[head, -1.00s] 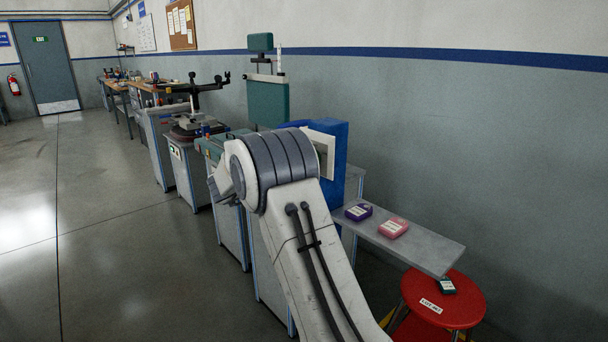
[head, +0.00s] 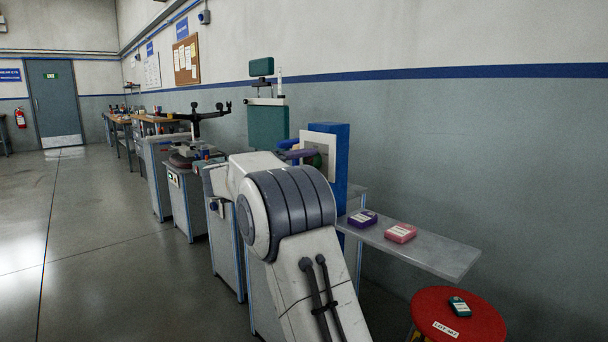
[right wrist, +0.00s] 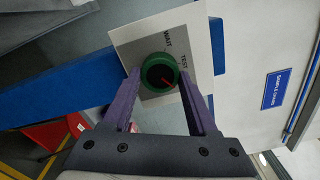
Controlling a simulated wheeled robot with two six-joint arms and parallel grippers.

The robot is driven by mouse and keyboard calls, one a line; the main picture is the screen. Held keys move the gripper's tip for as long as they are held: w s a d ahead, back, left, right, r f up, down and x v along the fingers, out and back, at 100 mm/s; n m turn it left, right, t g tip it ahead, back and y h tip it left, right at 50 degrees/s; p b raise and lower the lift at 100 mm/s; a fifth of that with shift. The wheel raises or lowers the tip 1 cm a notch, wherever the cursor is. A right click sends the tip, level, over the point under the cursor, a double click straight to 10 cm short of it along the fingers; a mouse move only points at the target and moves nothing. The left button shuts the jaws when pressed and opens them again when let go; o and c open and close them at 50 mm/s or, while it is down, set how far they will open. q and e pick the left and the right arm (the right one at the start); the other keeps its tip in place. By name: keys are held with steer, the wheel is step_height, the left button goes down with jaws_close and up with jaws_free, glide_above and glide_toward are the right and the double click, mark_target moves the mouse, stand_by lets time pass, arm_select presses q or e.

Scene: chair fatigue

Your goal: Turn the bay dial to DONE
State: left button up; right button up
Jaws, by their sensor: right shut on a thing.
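The bay dial (right wrist: 160,73) is a round green knob with a dark face and a red mark, on a grey and white plate (right wrist: 130,40). WAIT and TEST are readable on the plate; DONE is not visible, and part of the plate is behind a finger. My right gripper (right wrist: 156,84) has its purple fingers on both sides of the dial and is shut on it. In the head view the right gripper (head: 308,154) is at the plate on the blue post (head: 341,165), mostly behind my arm. My left gripper is not in view.
A grey shelf (head: 440,246) beside the post bears a purple box (head: 362,219) and a pink box (head: 400,233). A red stool (head: 430,310) with a dark teal box (head: 459,306) stands below. Benches line the wall; the floor at left is clear.

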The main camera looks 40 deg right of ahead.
steer(key=shift+f+m+b, duration=0.15)
steer(key=shift+m+b, duration=0.15)
steer(key=shift+m, duration=0.1)
steer(key=o, duration=1.4)
steer(key=shift+a, duration=0.1)
steer(key=a, duration=0.3)
steer(key=a+p, duration=0.1)
steer(key=a, duration=0.3)
steer(key=s+a, duration=0.1)
steer(key=a, duration=0.2)
steer(key=shift+a+p, duration=0.15)
steer(key=shift+p, duration=0.15)
steer(key=shift+w, duration=0.1)
